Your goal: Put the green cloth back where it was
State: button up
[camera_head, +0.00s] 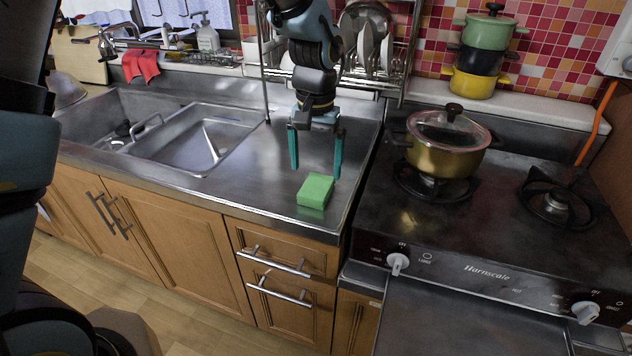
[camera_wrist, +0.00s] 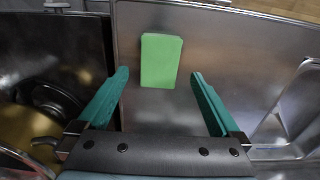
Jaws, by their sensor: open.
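The only loose green thing on the counter is a block-shaped piece (camera_head: 316,190), more like a sponge than a draped cloth. It lies flat on the steel counter (camera_head: 270,190) near the front edge, left of the stove. It also shows in the wrist view (camera_wrist: 161,58), upper middle, beyond and between the fingers. My gripper (camera_head: 316,172) has two teal fingers, open and empty, pointing down above and slightly behind the green block. No contact is visible. A red cloth (camera_head: 140,65) hangs at the back of the sink.
The sink (camera_head: 200,138) lies to the left. A gold pot (camera_head: 445,150) with a glass lid stands on the stove (camera_head: 480,225) to the right. A dish rack (camera_head: 405,60) with plates stands behind my arm. Bare counter surrounds the green block.

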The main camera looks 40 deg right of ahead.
aim_at(316, 186)
notch_tip(316, 186, up, 6)
jog(key=shift+b, duration=0.35)
jog(key=w+a+n, duration=0.2)
jog(key=w+a, duration=0.4)
jog(key=a, duration=0.3)
jog(key=w+a+n, duration=0.3)
jog(key=w+a, duration=0.2)
jog(key=a, duration=0.5)
jog(key=s+a+f+n+t, duration=0.1)
jog(key=a+n, duration=0.4)
jog(key=a, duration=1.7)
jog(key=shift+s+f+t, duration=0.3)
jog(key=shift+s+f, duration=0.15)
jog(key=shift+f, duration=0.25)
